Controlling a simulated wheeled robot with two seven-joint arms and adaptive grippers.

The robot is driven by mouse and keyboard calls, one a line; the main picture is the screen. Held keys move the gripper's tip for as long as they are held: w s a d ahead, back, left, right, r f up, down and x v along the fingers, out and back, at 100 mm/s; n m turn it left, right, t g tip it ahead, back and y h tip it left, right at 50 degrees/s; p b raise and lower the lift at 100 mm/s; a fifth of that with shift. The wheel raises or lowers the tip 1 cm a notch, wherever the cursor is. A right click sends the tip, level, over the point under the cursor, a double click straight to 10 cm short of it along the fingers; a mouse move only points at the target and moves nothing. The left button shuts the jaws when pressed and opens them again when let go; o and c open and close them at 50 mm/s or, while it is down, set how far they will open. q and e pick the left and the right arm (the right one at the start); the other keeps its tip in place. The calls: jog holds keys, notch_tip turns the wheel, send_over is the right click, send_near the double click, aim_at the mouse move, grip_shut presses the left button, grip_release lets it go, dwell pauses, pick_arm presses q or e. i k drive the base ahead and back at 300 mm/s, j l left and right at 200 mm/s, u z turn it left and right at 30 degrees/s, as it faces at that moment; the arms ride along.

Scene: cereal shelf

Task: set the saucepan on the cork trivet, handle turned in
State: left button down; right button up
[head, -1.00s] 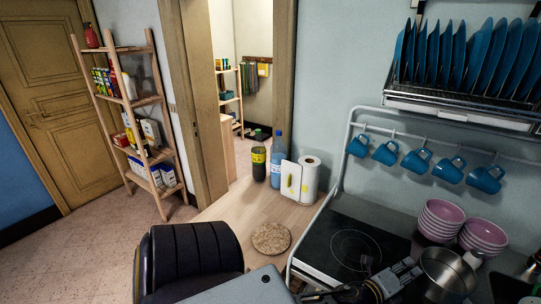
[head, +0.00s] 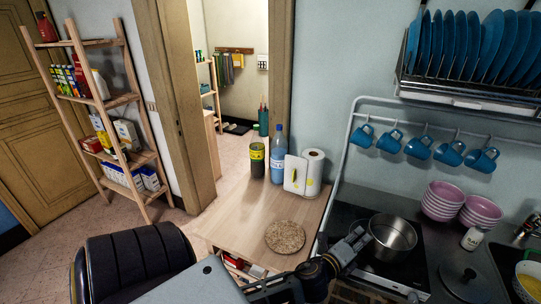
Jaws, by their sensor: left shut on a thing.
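The steel saucepan (head: 393,240) is upright over the black cooktop. I cannot tell whether its base touches the glass. My left gripper (head: 355,243) is shut on the saucepan at its left side, and the handle is mostly hidden by the fingers. The round cork trivet (head: 285,237) lies bare on the wooden counter, to the left of the saucepan and the gripper. My right gripper is not in view.
A dark bottle (head: 257,160), a blue bottle (head: 278,155) and a paper towel roll (head: 314,172) stand behind the trivet. Pink bowls (head: 440,202), a white shaker (head: 472,238) and a dark lid (head: 458,279) are right of the saucepan. The counter around the trivet is clear.

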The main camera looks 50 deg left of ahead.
aim_at(268, 229)
jog(key=k+j+u, duration=0.1)
jog(key=j, duration=0.3)
jog(key=k+j, duration=0.1)
jog(key=j, duration=0.3)
jog(key=k+j+u, duration=0.15)
jog(key=j, duration=0.65)
jog(key=k+u, duration=0.05)
